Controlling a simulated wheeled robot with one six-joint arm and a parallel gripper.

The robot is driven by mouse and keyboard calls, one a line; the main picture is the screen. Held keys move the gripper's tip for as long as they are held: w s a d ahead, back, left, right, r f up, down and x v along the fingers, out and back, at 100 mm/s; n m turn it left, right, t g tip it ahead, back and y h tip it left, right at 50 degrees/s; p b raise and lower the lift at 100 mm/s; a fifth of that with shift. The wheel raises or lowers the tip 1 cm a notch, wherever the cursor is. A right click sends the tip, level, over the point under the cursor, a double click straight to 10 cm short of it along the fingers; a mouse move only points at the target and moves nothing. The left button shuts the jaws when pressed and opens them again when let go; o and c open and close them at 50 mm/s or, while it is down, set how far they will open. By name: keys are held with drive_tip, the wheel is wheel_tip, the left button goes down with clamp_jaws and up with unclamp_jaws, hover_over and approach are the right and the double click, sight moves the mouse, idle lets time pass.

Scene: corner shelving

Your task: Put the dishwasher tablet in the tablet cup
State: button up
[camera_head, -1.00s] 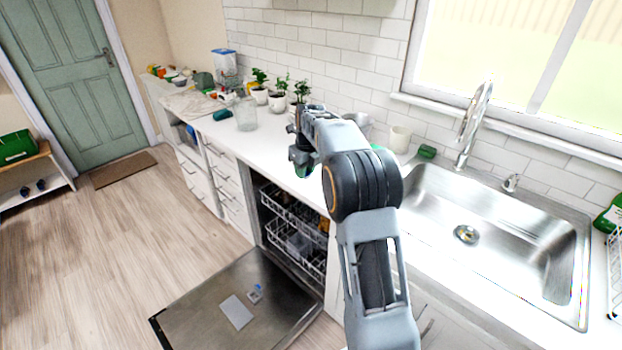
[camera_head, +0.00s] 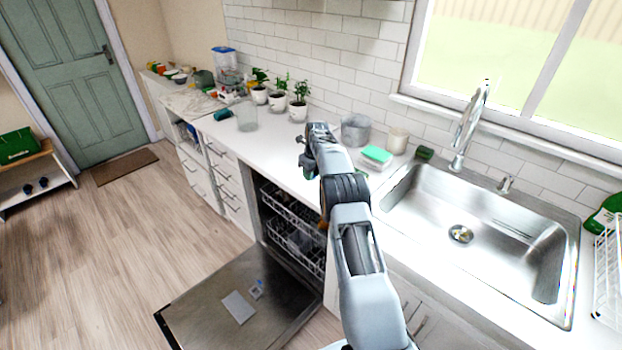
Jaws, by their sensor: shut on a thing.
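My gripper (camera_head: 306,168) is over the counter's front part, above and beyond the open dishwasher. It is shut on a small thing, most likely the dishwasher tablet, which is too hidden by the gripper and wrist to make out. The dishwasher door (camera_head: 200,318) is folded down flat. On its inner face are a pale grey rectangular plate (camera_head: 238,306) and, beside it, a small recess with blue in it (camera_head: 256,290), which looks like the tablet cup. My gripper is well apart from and higher than this cup.
The dishwasher racks (camera_head: 290,215) stand inside the opening. On the counter are a glass jar (camera_head: 246,114), potted plants (camera_head: 299,108), a grey pot (camera_head: 355,130), a cream cup (camera_head: 398,140) and a green-and-white block (camera_head: 376,156). The sink (camera_head: 480,220) is at right. The floor at left is clear.

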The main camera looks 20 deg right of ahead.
sight(311, 184)
drive_tip(key=shift+w+f+p, duration=0.1)
drive_tip(key=shift+f+p, duration=0.25)
drive_tip(key=shift+f, duration=1.1)
drive_tip(key=shift+f, duration=0.15)
drive_tip(key=shift+f, duration=0.15)
drive_tip(key=o, duration=0.9)
drive_tip(key=shift+b, duration=0.3)
